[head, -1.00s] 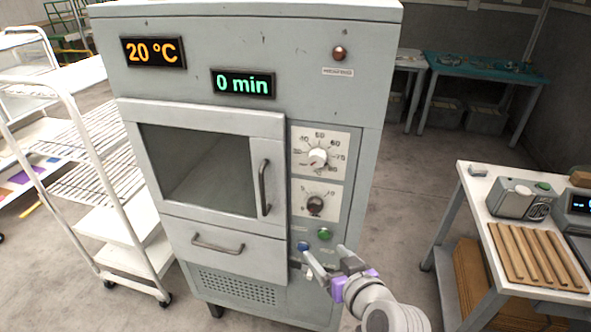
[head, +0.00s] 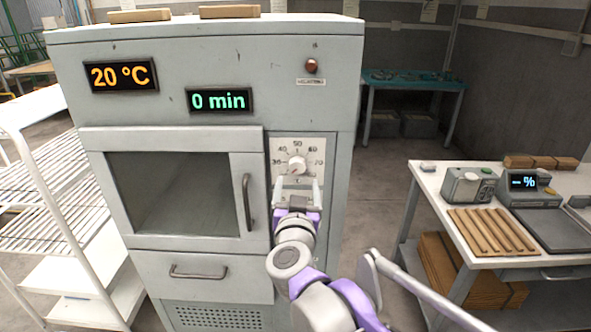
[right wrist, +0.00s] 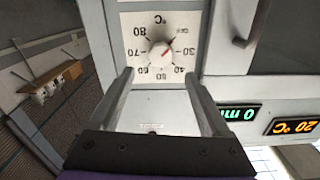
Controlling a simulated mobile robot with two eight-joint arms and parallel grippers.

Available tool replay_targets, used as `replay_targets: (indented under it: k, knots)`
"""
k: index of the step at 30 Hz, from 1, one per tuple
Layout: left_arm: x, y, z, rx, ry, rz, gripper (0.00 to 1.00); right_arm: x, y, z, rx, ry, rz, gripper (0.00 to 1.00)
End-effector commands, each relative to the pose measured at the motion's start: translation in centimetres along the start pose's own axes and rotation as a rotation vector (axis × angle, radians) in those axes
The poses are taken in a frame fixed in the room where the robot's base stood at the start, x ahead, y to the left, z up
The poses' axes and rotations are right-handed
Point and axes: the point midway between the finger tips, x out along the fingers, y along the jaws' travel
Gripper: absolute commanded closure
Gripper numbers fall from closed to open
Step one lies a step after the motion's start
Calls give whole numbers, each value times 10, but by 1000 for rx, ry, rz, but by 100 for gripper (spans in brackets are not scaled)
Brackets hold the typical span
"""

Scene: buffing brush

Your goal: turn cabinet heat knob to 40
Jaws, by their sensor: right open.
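The grey cabinet (head: 205,110) stands in front of me. Its white heat knob (head: 297,165) sits on a numbered dial plate on the right of its front. The knob shows upside down in the right wrist view (right wrist: 160,55), with a red mark that seems to point toward OFF. The temperature display (head: 121,76) reads 20 °C. My right gripper (head: 297,182) is open and empty, just below the knob in the head view. In the right wrist view its fingers (right wrist: 157,72) are spread to either side of the dial, apart from the knob. My left gripper is out of view.
The timer display (head: 219,100) reads 0 min. The shut cabinet door has a vertical handle (head: 247,203) left of the dial. My arm hides the lower controls. A wire rack cart (head: 50,190) stands left; a white worktable (head: 447,185) stands right.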

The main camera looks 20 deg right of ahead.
Motion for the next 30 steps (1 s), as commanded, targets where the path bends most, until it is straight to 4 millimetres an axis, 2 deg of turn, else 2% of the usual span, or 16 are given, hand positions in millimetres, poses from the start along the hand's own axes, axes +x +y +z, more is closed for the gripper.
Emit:
replay_targets:
  k: [6,12,17,25,30]
  knots:
    - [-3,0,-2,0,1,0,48,44,0,-1,0,1,1,19]
    - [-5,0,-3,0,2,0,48,72,0,-1,0,1,0,19]
    - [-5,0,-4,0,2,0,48,81,0,0,1,0,-1,19]
    - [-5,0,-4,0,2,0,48,81,0,0,1,0,-2,19]
    - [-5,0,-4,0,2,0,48,81,0,0,1,0,-2,49]
